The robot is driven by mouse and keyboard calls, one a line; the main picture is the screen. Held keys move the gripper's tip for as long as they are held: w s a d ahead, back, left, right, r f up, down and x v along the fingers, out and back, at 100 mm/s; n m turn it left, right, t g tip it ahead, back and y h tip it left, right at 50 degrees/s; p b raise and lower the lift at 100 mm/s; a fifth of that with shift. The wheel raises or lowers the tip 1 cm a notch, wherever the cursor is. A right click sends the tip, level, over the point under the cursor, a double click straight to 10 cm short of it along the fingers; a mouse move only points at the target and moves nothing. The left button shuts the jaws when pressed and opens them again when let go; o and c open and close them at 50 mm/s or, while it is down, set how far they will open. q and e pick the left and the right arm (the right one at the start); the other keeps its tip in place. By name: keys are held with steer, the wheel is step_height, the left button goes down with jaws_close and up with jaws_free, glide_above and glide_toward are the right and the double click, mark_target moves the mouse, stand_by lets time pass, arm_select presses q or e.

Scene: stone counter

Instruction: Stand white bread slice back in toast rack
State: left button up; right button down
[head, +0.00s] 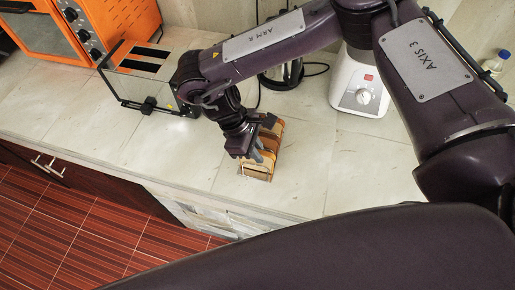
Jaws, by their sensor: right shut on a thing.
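The toast rack (257,175) stands on the stone counter near its front edge, in the middle of the head view. It looks wooden, and brown-edged slices (276,131) show in it. My right gripper (262,156) reaches down at the rack from the left and above. Its fingers are shut on a slice, which I take to be the white bread slice, at or in the rack. The fingers and wrist hide most of that slice, so I cannot tell how it sits in a slot. My left gripper is out of view.
A shiny toaster (140,68) with dark slots stands left of the rack, beside an orange oven (65,32). A white appliance with a knob (358,95) stands behind to the right. A dark-based glass jug (283,76) is at the back. Counter right of the rack is clear.

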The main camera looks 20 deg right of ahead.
steer(key=c, duration=1.4)
jaws_free()
steer(key=b+v, duration=0.1)
steer(key=v, duration=0.6)
steer(key=shift+w+a+r, duration=0.1)
steer(key=shift+a+r, duration=0.05)
steer(key=shift+r, duration=0.15)
